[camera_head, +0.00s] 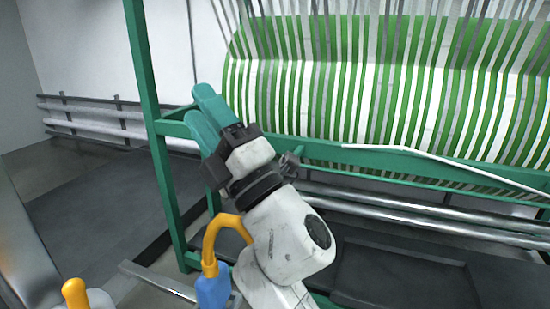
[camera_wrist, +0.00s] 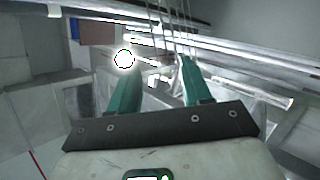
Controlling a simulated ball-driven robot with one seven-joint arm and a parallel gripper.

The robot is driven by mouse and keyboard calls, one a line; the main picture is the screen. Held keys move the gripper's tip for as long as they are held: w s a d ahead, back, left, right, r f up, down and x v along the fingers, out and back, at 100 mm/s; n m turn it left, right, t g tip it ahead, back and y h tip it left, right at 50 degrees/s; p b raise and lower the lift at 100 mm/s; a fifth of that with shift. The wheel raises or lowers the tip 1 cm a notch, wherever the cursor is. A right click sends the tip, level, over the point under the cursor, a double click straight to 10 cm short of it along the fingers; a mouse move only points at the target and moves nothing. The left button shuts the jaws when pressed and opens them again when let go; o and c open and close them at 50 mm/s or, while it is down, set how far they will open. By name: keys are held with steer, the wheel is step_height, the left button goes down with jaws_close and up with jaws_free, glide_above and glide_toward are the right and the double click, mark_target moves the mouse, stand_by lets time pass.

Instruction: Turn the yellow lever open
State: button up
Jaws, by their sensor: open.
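My gripper (camera_head: 198,104) has teal fingers and points up and left in the head view, beside the green frame post. In the wrist view its two fingers (camera_wrist: 156,70) stand apart with nothing held between them. A curved yellow piece (camera_head: 211,240) with a blue end (camera_head: 213,288) shows below my wrist in the head view, and a yellow knob (camera_head: 75,292) shows at the lower left edge. I cannot tell whether either is the yellow lever. The fingers are well away from both. No yellow lever is recognisable in the wrist view.
A green frame (camera_head: 158,140) carries a large roll of green and white webbing (camera_head: 390,100). Metal rollers (camera_head: 420,215) run below it. Pipes (camera_head: 100,123) line the left wall above a dark floor (camera_head: 95,195). Thin cords hang ahead of my fingers in the wrist view.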

steer(key=w+d+f+m+t+h, duration=0.4)
steer(key=d+f+m+h, duration=0.4)
steer(key=m+h, duration=0.3)
steer(key=shift+w+d+f+m+t, duration=0.4)
steer(key=shift+d+t, duration=0.1)
steer(key=shift+d, duration=0.35)
steer(key=shift+c, duration=0.3)
